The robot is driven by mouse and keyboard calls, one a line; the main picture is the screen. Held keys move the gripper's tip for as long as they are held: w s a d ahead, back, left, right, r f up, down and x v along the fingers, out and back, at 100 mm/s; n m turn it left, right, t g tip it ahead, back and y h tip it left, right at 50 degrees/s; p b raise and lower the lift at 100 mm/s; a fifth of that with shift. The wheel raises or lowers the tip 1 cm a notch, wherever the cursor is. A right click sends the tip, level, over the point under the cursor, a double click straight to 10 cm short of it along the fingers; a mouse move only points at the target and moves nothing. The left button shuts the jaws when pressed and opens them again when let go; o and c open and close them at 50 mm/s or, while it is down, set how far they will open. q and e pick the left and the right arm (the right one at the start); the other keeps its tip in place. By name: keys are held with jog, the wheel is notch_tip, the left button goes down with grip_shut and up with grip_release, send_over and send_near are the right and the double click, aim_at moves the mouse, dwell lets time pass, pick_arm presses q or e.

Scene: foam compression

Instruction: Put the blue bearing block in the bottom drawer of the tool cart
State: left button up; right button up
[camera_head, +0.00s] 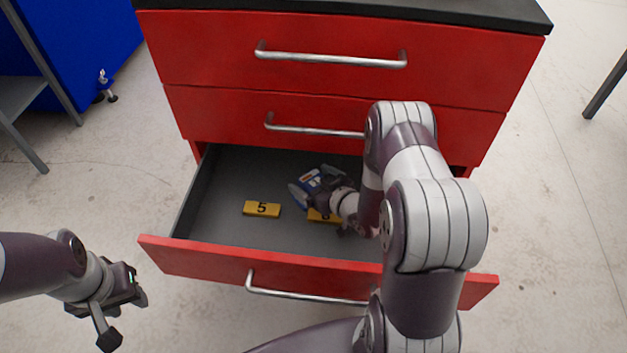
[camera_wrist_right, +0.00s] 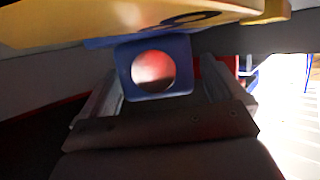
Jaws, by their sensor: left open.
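The blue bearing block (camera_head: 311,180) is inside the open bottom drawer (camera_head: 218,214), towards its back, partly hidden by my right gripper. In the right wrist view the block (camera_wrist_right: 126,72) shows its round hole and stands between the two fingers. My right gripper (camera_wrist_right: 160,85) is in the drawer with its fingers spread either side of the block, and narrow gaps show beside it. Whether the block touches the drawer floor is hidden. My left gripper (camera_head: 125,312) is open and empty, outside the drawer at the front left.
A yellow plate marked 5 (camera_head: 261,209) lies on the drawer floor. Another yellow plate (camera_head: 318,216) lies partly under my right arm. The upper drawers (camera_head: 215,48) of the red cart are shut. The drawer's left part is free. A blue cabinet (camera_head: 70,50) stands at the back left.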

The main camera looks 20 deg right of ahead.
jog(key=shift+s+d+r+p, duration=0.1)
jog(key=shift+s+r+p, duration=0.05)
jog(key=shift+r+p, duration=0.3)
jog(key=shift+s+d+r+p, duration=0.1)
jog(key=shift+r+p, duration=0.2)
jog(key=shift+r, duration=0.15)
jog(key=p+v, duration=0.3)
jog(key=v, duration=0.8)
jog(key=shift+a+f, duration=0.1)
jog(key=shift+f, duration=0.1)
jog(key=shift+p, duration=0.3)
notch_tip(320, 180, up, 7)
jog(key=a+g+h, duration=0.2)
jog(key=g+h, duration=0.2)
jog(key=g, duration=0.4)
jog(key=s+a+r+m+g, duration=0.2)
jog(key=s+a+r+g, duration=0.2)
jog(key=s+a, duration=0.3)
jog(key=shift+s+r+y, duration=0.4)
jog(key=shift+s+r, duration=0.25)
jog(key=shift+s, duration=0.15)
